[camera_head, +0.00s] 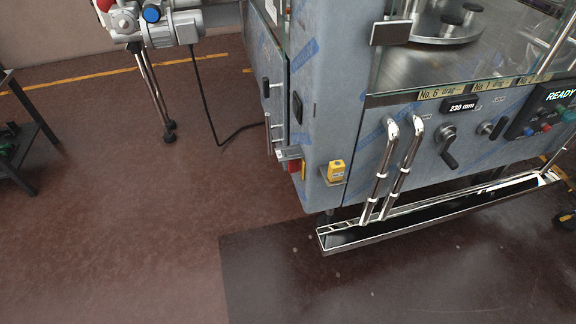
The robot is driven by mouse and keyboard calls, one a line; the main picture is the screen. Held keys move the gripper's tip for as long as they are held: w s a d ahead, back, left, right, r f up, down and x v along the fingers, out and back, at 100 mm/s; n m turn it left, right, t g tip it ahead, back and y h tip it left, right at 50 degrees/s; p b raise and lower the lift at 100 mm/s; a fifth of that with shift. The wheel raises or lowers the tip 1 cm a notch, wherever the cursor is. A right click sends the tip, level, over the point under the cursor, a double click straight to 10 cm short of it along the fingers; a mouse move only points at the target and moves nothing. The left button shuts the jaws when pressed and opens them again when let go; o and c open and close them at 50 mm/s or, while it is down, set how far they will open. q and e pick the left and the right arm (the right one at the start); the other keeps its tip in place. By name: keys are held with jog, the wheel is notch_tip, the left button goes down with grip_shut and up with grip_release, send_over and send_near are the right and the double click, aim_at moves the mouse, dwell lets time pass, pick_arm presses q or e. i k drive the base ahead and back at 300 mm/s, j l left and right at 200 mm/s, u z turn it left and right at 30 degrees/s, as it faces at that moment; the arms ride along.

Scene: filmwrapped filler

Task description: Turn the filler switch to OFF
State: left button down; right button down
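The filler (335,90) is a blue-grey cabinet with glass panels and strips of blue film, standing at the upper right. A black fitting (297,107) sits on its near corner edge. Below it a grey box with a red part (293,160) is fixed low on the left side. I cannot tell for certain which fitting is the filler switch, and no OFF marking is readable. A control panel (545,115) at the right edge shows READY above coloured buttons. Neither of my grippers is in view.
The front has a black crank (448,146), a 230 mm display (460,106), a yellow box (335,171) on a bracket, and chrome pipes (377,178) above a long trough (345,237). A motor stand (156,88) and dark rack (22,135) stand left. The foreground floor is clear.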

aim_at(294, 166)
jog(key=z, duration=0.3)
jog(key=i+j+z, duration=0.15)
jog(key=z, duration=0.3)
jog(key=j+z, duration=0.45)
jog(key=i+j+z, duration=0.1)
jog(key=j+z, duration=0.2)
jog(key=z, duration=0.15)
jog(key=j+z, duration=0.45)
jog(key=l, duration=0.1)
